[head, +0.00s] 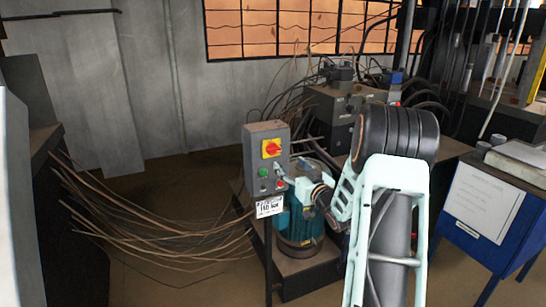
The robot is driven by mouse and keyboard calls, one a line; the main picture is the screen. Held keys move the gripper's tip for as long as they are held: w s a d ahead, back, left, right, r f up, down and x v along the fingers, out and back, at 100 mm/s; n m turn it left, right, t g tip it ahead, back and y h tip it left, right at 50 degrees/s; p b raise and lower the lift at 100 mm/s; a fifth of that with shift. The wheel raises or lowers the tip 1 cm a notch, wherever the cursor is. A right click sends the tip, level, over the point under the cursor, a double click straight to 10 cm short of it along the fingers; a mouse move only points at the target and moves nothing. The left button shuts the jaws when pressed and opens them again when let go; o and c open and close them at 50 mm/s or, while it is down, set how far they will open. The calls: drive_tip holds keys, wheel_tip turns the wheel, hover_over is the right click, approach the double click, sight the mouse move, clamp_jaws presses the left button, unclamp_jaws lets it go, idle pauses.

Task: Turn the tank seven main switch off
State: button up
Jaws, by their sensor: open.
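A grey switch box (256,160) stands on a thin post, left of centre in the head view. Its main switch is a red rotary knob (271,148) on a yellow square plate. Below it are a green button (263,172) and a red button (280,184). A white label (270,207) hangs under the box; its small print is too blurred to read. The knob is not covered.
A teal motor (300,222) stands behind and right of the post on a dark base. Loose brown rods or wires (150,225) spread at left. A blue cabinet (487,215) is at right. Bare floor shows at left front.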

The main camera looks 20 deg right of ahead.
sight(275, 151)
drive_tip(key=w, duration=0.5)
drive_tip(key=w+p, duration=0.1)
drive_tip(key=w, duration=0.4)
drive_tip(key=shift+w+a, duration=0.2)
drive_tip(key=shift+w, duration=0.2)
drive_tip(key=shift+c, duration=0.7)
drive_tip(key=c, duration=1)
